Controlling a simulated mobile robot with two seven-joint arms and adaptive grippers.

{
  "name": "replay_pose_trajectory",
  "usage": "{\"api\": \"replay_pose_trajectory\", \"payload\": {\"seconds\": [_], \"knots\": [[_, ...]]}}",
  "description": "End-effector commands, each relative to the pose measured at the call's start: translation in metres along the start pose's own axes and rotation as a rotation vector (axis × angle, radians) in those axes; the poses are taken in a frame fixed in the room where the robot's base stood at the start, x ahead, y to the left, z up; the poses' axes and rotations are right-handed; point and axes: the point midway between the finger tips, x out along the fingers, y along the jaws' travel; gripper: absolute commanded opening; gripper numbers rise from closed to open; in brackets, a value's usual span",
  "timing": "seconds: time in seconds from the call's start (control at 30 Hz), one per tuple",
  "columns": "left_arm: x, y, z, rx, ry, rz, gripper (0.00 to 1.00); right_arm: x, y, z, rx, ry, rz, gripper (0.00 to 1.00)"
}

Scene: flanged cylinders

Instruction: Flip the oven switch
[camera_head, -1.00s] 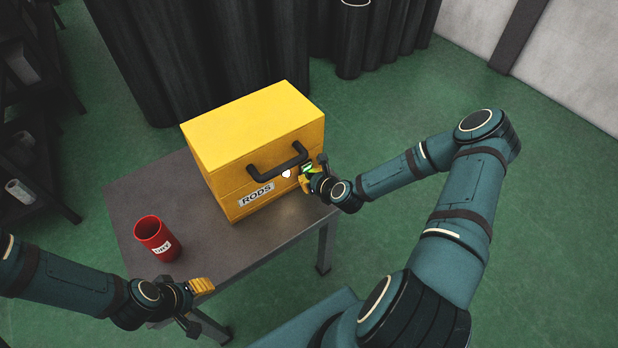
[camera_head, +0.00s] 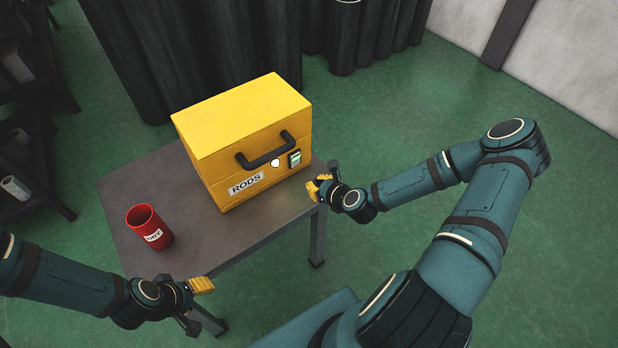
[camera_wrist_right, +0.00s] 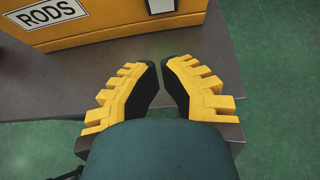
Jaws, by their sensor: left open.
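The yellow oven box (camera_head: 240,135) stands on the table with a black handle (camera_head: 265,158) and a "RODS" label on its front. A small switch panel with a green-lit face (camera_head: 295,158) sits at the right end of the front, beside a white round spot (camera_head: 275,163). I cannot make out the switch's position. My right gripper (camera_head: 318,188) is apart from the box, to the right of and below the panel, by the table edge. In the right wrist view its yellow fingers (camera_wrist_right: 160,75) have a narrow empty gap. My left gripper (camera_head: 203,287) is open and empty near the table's front edge.
A red cup (camera_head: 150,228) stands on the grey table (camera_head: 205,235), left of the box. Dark curtains hang behind the table, and dark shelves (camera_head: 25,150) stand at the far left. The green floor right of the table is clear.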

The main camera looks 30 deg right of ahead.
Motion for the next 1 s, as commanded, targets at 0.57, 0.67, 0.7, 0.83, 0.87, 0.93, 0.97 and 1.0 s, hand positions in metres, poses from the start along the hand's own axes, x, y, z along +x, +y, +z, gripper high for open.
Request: {"api": "replay_pose_trajectory", "payload": {"seconds": [0.57, 0.67, 0.7, 0.83, 0.87, 0.93, 0.97, 1.0], "knots": [[-0.003, 0.001, -0.001, -0.001, 0.002, 0.000, 0.52, -0.036, 0.000, -0.006, -0.001, 0.000, 0.000, 0.00], [-0.003, 0.001, -0.001, -0.001, 0.002, 0.000, 0.52, -0.036, 0.000, -0.006, -0.001, 0.000, 0.000, 0.00], [-0.003, 0.001, -0.001, -0.001, 0.002, 0.000, 0.52, -0.036, 0.000, -0.006, -0.001, 0.000, 0.000, 0.00], [-0.003, 0.001, -0.001, -0.001, 0.002, 0.000, 0.52, -0.036, 0.000, -0.006, -0.001, 0.000, 0.000, 0.00], [-0.003, 0.001, -0.001, -0.001, 0.002, 0.000, 0.52, -0.036, 0.000, -0.006, -0.001, 0.000, 0.000, 0.00], [-0.003, 0.001, -0.001, -0.001, 0.002, 0.000, 0.52, -0.035, 0.002, -0.006, -0.009, 0.002, 0.004, 0.00], [-0.003, 0.001, -0.001, -0.001, 0.002, 0.000, 0.52, -0.035, 0.004, -0.007, -0.021, 0.006, 0.010, 0.00], [-0.003, 0.001, -0.001, -0.001, 0.002, 0.000, 0.52, -0.034, 0.009, -0.007, -0.050, 0.013, 0.024, 0.00]]}}
